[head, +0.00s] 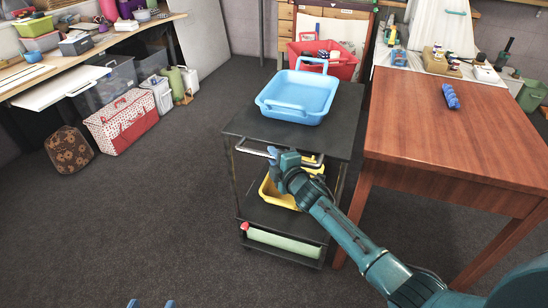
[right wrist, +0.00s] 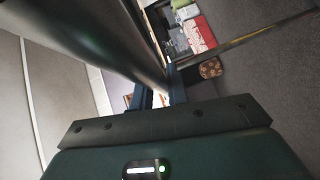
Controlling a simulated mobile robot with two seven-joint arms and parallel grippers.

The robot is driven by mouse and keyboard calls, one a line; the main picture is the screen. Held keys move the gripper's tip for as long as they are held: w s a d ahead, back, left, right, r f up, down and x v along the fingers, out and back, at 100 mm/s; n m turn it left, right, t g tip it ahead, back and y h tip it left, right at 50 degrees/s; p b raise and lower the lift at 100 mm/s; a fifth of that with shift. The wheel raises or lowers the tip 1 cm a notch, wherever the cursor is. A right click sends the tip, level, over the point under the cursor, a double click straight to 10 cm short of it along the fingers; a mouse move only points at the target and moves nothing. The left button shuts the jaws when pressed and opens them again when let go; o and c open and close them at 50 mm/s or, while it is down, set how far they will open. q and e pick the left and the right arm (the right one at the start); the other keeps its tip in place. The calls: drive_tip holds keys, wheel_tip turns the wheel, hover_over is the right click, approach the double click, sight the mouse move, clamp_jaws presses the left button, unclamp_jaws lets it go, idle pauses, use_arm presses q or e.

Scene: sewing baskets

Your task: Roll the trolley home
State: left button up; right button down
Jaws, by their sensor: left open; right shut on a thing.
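The black trolley (head: 236,124) stands left of the wooden table, with a light blue basket (head: 298,92) on its top shelf. A yellow basket (head: 272,193) is on the middle shelf, partly hidden by my arm. A green roll (head: 285,246) lies on the bottom shelf. My right gripper (head: 275,158) is shut on the trolley handle (head: 250,151) at the near side of the top. In the right wrist view the fingers (right wrist: 163,93) show partly, behind a large dark bar. My left gripper (head: 151,303) is open and empty at the bottom edge, only its tips showing.
The wooden table (head: 450,125) stands close on the trolley's right, with a blue object (head: 451,96) on it. A red basket (head: 345,68) is behind the trolley. A red patterned box (head: 121,121) and brown pouf (head: 69,149) stand at left. Floor at left and front is clear.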

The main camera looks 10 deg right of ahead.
drive_tip(key=shift+w+d+r, duration=0.2)
drive_tip(key=shift+d, duration=0.05)
drive_tip(key=c, duration=1.8)
unclamp_jaws()
drive_tip(key=o, duration=0.3)
drive_tip(key=shift+w+f, duration=0.1)
drive_tip(key=shift+f, duration=0.05)
use_arm(q)
drive_tip(key=shift+w+f, duration=0.1)
drive_tip(key=shift+f, duration=0.1)
use_arm(e)
drive_tip(key=shift+o, duration=0.7)
drive_tip(key=shift+a, duration=0.1)
use_arm(q)
drive_tip(key=p, duration=0.1)
drive_tip(key=d+g+p, duration=0.1)
drive_tip(key=shift+w+f+p, duration=0.25)
drive_tip(key=shift+w+p, duration=0.05)
use_arm(e)
drive_tip(key=v, duration=1.3)
drive_tip(key=shift+s, duration=0.2)
